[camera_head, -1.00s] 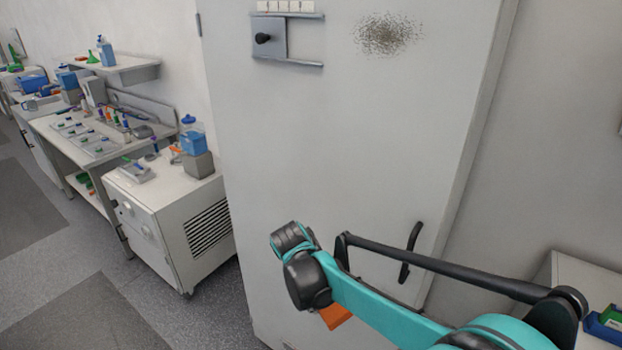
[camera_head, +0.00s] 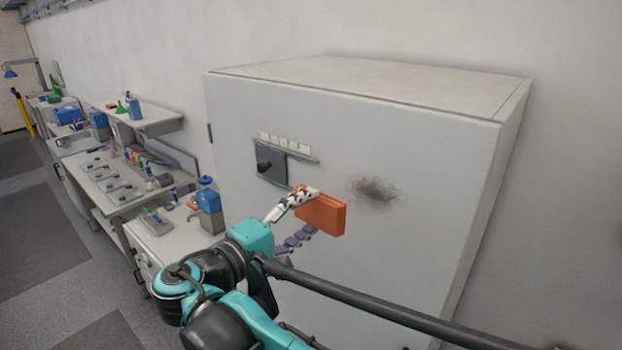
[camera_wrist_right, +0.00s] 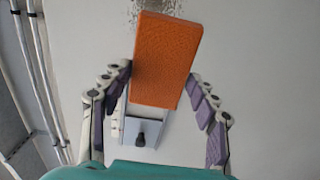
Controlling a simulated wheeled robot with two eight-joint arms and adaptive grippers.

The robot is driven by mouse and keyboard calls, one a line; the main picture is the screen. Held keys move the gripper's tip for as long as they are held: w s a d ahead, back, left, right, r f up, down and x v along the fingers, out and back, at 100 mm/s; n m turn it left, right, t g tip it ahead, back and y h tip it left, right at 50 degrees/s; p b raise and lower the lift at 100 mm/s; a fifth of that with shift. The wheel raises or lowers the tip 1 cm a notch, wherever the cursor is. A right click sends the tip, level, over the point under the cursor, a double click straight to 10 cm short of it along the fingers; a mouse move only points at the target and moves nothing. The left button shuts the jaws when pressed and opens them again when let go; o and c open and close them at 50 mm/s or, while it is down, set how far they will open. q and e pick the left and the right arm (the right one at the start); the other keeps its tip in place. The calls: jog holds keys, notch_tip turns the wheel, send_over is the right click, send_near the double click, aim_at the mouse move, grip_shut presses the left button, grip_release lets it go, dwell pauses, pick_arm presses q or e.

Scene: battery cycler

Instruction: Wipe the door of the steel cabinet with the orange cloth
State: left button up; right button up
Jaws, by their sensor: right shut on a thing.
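The steel cabinet (camera_head: 400,270) stands against the wall, its pale door facing me. A dark speckled smudge (camera_head: 373,191) marks the door's upper part. My right gripper (camera_head: 303,215) is shut on the orange cloth (camera_head: 325,216), a folded block, held in front of the door just left of and below the smudge. In the right wrist view the cloth (camera_wrist_right: 164,60) sits between the fingers of the gripper (camera_wrist_right: 160,82), and part of the smudge (camera_wrist_right: 150,8) shows behind its far end. I cannot tell whether the cloth touches the door. My left gripper is not in view.
A dark latch plate with a black knob (camera_head: 265,167) and a row of small white labels (camera_head: 285,142) sit on the door, left of the cloth. Benches with blue bottles and small tools (camera_head: 120,185) line the wall at left. The floor (camera_head: 50,230) there is clear.

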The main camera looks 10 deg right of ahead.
aim_at(322, 193)
jog(key=shift+a+r, duration=0.2)
jog(key=shift+r, duration=0.85)
jog(key=shift+x, duration=2.85)
jog(key=shift+x, duration=1)
